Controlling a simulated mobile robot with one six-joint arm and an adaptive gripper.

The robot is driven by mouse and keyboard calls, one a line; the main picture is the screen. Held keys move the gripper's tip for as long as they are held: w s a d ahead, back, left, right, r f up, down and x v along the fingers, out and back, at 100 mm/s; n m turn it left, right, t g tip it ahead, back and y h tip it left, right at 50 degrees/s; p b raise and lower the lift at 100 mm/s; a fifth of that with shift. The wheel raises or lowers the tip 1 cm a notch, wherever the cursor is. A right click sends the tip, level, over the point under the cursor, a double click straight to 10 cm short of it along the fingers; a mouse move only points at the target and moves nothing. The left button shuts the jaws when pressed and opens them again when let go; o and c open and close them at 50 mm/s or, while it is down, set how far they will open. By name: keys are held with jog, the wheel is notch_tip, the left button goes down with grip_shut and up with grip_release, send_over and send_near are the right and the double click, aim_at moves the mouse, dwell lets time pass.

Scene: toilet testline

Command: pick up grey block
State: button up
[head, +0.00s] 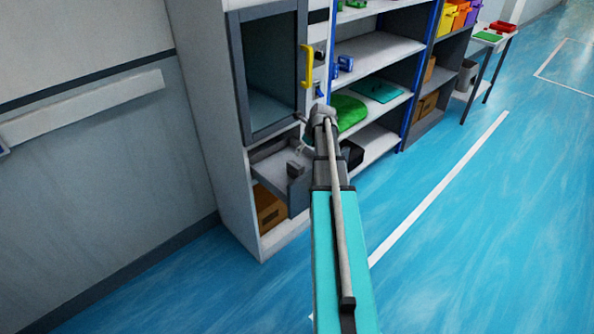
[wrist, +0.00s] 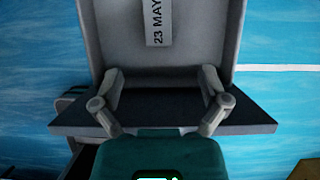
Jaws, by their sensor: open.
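My gripper (head: 304,132) is above the drawer, close to the cabinet front and apart from the block. In the wrist view my gripper (wrist: 162,78) is open, with its two fingers spread and nothing held between them. Beyond the fingers is a light grey panel (wrist: 112,35) with a "23 MAY" label (wrist: 158,22). I cannot tell whether the block shows in the wrist view.
The cabinet's glazed door (head: 270,75) with a yellow handle (head: 307,66) is above the drawer. A cardboard box (head: 268,208) is below it. Shelves to the right hold a green cloth-like item (head: 348,113) and a teal item (head: 376,90). The blue floor (head: 470,220) at right is clear.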

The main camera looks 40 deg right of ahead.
aim_at(296, 164)
jog(key=shift+f, duration=0.1)
jog(key=b+x, duration=0.6)
jog(key=x, duration=0.1)
jog(key=shift+f+b, duration=0.1)
jog(key=shift+b, duration=0.3)
jog(key=shift+w+a+f+b, duration=0.1)
jog(key=shift+w+f+b, duration=0.25)
jog(key=shift+f+b, duration=0.25)
jog(key=shift+b+x, duration=2.35)
jog(key=shift+x, duration=0.2)
jog(key=shift+w+a, duration=0.1)
jog(key=shift+a, duration=0.05)
grip_shut()
jog(key=shift+r, duration=0.1)
